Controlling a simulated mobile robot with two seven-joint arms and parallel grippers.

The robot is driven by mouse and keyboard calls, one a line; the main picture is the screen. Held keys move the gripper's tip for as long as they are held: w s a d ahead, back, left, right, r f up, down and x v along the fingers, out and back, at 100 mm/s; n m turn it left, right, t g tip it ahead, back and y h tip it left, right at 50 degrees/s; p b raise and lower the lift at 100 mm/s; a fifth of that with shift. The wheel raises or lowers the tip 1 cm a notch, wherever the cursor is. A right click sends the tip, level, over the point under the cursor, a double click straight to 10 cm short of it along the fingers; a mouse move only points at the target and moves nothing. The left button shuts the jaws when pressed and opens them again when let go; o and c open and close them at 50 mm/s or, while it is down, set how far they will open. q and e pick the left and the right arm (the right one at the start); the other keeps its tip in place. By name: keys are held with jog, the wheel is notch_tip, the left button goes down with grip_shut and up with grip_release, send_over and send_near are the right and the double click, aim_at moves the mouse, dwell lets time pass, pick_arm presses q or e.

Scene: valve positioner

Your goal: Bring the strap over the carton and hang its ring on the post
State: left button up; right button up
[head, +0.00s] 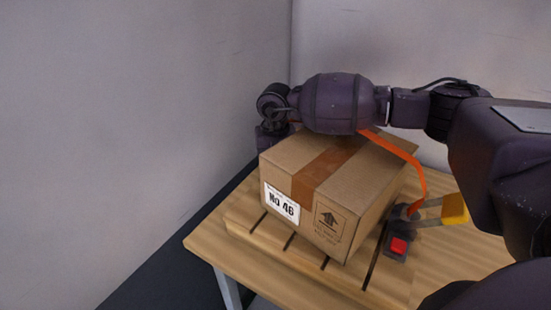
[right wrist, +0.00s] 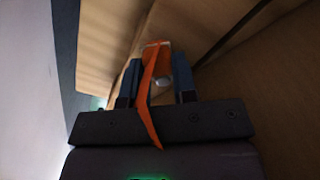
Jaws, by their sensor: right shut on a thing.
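The cardboard carton (head: 370,200) sits on a slatted wooden pallet. The orange strap (head: 408,158) rises from a dark fitting (head: 402,220) right of the carton, crosses its back right top and passes under my right arm. In the right wrist view the strap (right wrist: 150,105) runs between the fingers of my right gripper (right wrist: 160,72), which is shut on its end. A pale rounded part (right wrist: 162,83) shows between the fingers; I cannot tell whether it is the ring or the post. My right arm reaches over the carton to its far left side, where its fingers are hidden in the head view. My left gripper is out of view.
The fitting has a red part (head: 398,246) and a yellow handle (head: 455,208) sticking out to the right. The wooden table (head: 215,247) is bare at its front left edge. Grey walls stand close behind and left. In the right wrist view the carton (right wrist: 265,100) is close on the right.

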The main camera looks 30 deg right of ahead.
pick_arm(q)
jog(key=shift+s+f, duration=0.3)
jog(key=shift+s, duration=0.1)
pick_arm(e)
jog(key=shift+f, duration=0.3)
jog(key=o, duration=1)
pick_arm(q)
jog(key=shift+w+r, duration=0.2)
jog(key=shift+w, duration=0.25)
